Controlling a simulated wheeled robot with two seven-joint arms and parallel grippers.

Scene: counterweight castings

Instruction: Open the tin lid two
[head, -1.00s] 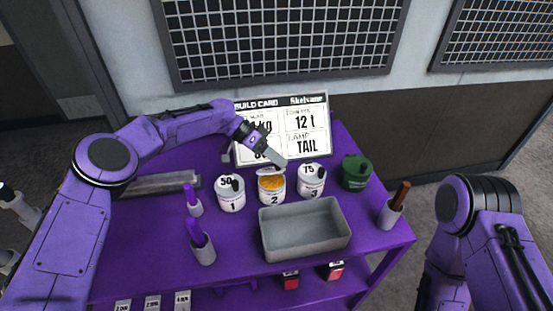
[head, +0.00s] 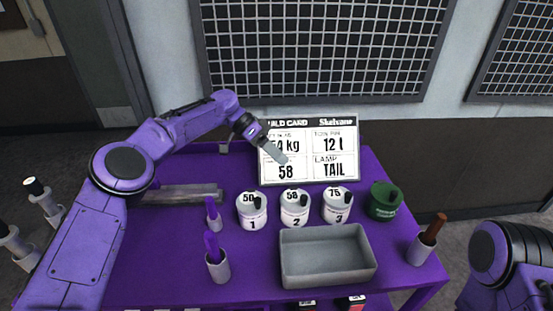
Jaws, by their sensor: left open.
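Tin two (head: 295,214) stands upright in the middle of a row of white tins on the purple table. Its lid (head: 291,196), marked 58 and with a black knob, lies on top of it and appears closed, so the contents are hidden. My left gripper (head: 277,153) is open and empty, raised above and behind tin two, in front of the build card. It is apart from the lid. My right gripper is outside the picture; only part of my right arm shows at the lower right.
Tin one (head: 252,215) and tin three (head: 338,210) flank tin two closely. A grey tray (head: 326,280) lies in front, a green pot (head: 384,203) to the right. The build card (head: 336,150) stands behind. Cups with purple tools stand at left, and a cup with a brown handle (head: 421,248) at right.

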